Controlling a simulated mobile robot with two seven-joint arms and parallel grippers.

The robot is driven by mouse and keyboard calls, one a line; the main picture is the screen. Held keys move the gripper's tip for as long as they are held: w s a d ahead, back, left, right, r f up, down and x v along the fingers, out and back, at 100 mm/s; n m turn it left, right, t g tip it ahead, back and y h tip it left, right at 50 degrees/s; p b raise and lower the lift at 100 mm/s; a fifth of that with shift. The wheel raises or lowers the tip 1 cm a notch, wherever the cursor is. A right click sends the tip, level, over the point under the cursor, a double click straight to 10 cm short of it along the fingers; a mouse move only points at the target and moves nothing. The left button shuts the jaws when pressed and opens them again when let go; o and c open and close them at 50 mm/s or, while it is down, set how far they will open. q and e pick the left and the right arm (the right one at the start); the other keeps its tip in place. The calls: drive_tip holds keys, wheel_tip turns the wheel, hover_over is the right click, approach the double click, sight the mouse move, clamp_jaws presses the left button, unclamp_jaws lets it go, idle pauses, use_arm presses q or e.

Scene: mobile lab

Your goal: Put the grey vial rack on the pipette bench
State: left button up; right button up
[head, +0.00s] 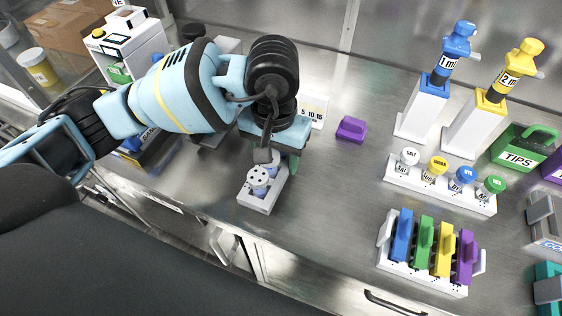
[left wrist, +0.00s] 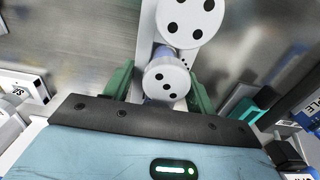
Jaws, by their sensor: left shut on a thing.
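The grey vial rack (head: 256,206) is a small pale block with white-capped vials (head: 258,178), over the metal bench (head: 325,205) near its front edge. I cannot tell whether it touches the bench top. My left gripper (head: 276,166) points down over the rack's far end, its green fingers partly hidden by the wrist. In the left wrist view, the fingers of the left gripper (left wrist: 160,90) stand on both sides of the rack (left wrist: 147,32), shut on it. Two caps with black dots show there. My right gripper is not in view.
Two pipettes in stands (head: 428,105), a row of labelled bottles (head: 440,183) and a rack of coloured blocks (head: 425,262) stand to the right. A purple block (head: 351,129) lies behind the rack. Bench between the rack and the bottles is clear.

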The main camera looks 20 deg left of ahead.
sight(281, 166)
use_arm(q)
drive_tip(key=shift+w+d, duration=0.15)
drive_tip(key=shift+w+d, duration=0.15)
drive_tip(key=shift+w+d+f, duration=0.1)
drive_tip(key=shift+d+f, duration=0.05)
drive_tip(key=shift+f, duration=1.6)
drive_tip(key=shift+f, duration=0.15)
drive_tip(key=o, duration=1.2)
wheel_tip(281, 166, up, 12)
drive_tip(key=shift+r+p, duration=0.1)
drive_tip(key=shift+p, duration=0.2)
